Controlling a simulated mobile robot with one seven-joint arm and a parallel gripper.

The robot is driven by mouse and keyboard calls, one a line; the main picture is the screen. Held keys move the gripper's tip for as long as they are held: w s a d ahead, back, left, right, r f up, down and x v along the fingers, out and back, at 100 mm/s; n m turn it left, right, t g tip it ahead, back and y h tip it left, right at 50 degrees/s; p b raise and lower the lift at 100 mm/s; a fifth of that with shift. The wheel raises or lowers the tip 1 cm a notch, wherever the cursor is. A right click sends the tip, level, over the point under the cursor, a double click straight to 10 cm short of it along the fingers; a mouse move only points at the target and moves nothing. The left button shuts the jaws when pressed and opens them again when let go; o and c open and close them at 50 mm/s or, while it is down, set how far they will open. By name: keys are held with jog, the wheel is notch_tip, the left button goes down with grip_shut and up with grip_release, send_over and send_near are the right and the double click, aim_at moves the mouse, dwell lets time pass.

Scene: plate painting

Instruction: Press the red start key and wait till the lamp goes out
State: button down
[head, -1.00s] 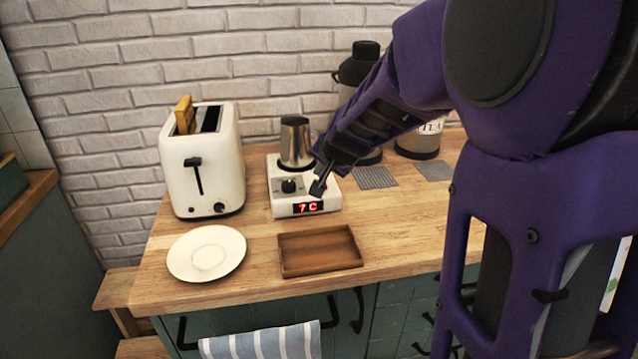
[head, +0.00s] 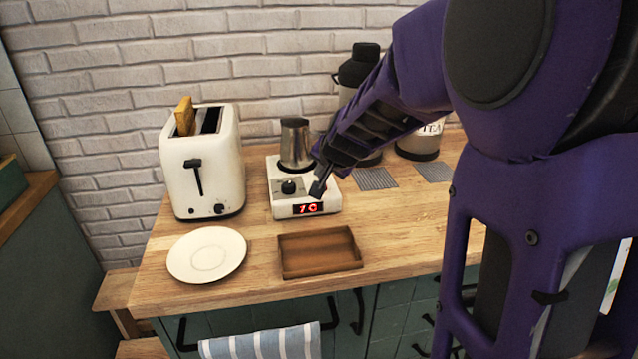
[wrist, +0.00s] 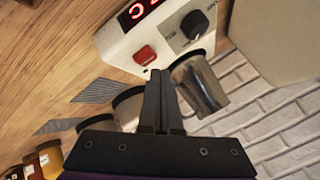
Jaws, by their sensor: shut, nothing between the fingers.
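A white heating unit (head: 285,211) stands on the counter with a metal jug (head: 295,142) on top, a black knob (head: 289,187) and a lit red display (head: 308,208). In the wrist view the red key (wrist: 145,54) shows beside the knob (wrist: 194,23). My gripper (head: 318,189) is shut and empty, its tips low over the unit's front right. In the wrist view the fingertips (wrist: 160,72) are close to the red key; I cannot tell whether they touch it. The gripper hides the key in the head view. I cannot make out a separate lamp.
A white toaster (head: 205,165) with bread stands left of the unit. A pale plate (head: 207,254) and an empty wooden tray (head: 320,270) lie in front. Grey mats (head: 376,179), a dark flask (head: 358,70) and a tea canister (head: 420,150) are to the right and behind.

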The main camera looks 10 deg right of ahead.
jog(key=shift+f, duration=0.15)
dwell(0.5)
jog(key=shift+f+b, duration=0.3)
jog(key=shift+b, duration=0.1)
jog(key=shift+f, duration=0.45)
dwell(0.8)
jog(key=shift+r, duration=0.15)
jog(key=shift+r+p, duration=0.8)
jog(key=shift+p, duration=0.05)
notch_tip(320, 180, up, 5)
jog(key=p, duration=0.4)
dwell(0.4)
